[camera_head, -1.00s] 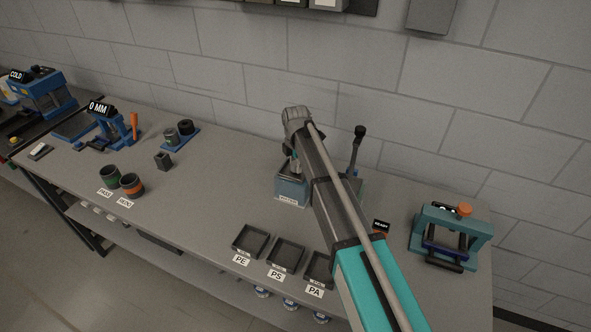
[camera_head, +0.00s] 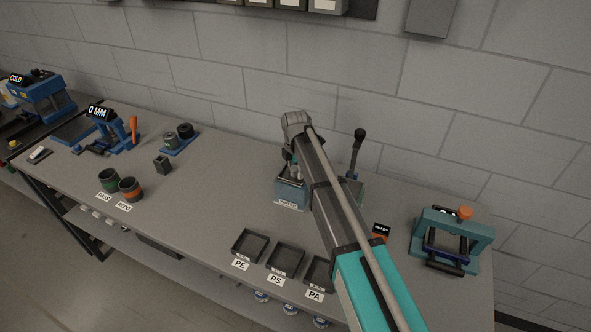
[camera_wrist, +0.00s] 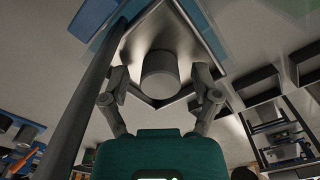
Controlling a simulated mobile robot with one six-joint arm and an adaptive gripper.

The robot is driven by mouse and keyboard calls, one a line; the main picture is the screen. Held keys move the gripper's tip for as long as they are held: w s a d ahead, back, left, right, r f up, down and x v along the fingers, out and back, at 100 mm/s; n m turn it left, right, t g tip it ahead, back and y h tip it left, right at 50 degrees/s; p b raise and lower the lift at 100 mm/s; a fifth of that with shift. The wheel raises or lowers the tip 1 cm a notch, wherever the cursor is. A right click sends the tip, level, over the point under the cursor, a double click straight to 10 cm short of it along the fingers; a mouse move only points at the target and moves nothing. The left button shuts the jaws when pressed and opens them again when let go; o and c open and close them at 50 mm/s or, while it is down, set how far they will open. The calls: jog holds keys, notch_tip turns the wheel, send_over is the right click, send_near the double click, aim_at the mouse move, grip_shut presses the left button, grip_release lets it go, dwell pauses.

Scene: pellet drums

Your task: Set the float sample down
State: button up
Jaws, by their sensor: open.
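A small grey cylinder (camera_wrist: 160,75), which looks like the float sample, sits between the fingers of my gripper (camera_wrist: 161,90) in the wrist view. The fingers stand apart, one on either side of it. Whether they touch it I cannot tell. Behind it is a box-shaped vessel with a pale rim and blue sides. In the head view a blue-grey tank (camera_head: 291,194) with a white label stands on the bench under my wrist. My gripper's fingers there are mostly hidden by my arm.
Three black trays marked PE (camera_head: 249,245), PS (camera_head: 285,259) and PA (camera_head: 318,271) lie along the bench's front edge. A black-knobbed lever (camera_head: 356,150) stands right of the tank. A teal press (camera_head: 452,240) is at the right. Green and orange cups (camera_head: 118,183) stand left.

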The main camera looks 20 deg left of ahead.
aim_at(295, 168)
jog(key=shift+r, duration=0.2)
notch_tip(295, 168, up, 12)
jog(key=p, duration=1.2)
dwell(1.0)
jog(key=s+d+m, duration=0.3)
jog(key=d+m, duration=0.4)
jog(key=d, duration=0.5)
jog(key=s+d+m, duration=0.2)
jog(key=d+m, duration=0.4)
jog(key=d, duration=0.7)
jog(key=s+d+m, duration=0.6)
jog(key=d+m, duration=0.1)
jog(key=d, duration=0.2)
jog(key=s+d+m, duration=0.6)
jog(key=d+m, duration=0.1)
jog(key=d, duration=0.2)
jog(key=shift+d+m, duration=0.15)
jog(key=shift+m, duration=0.15)
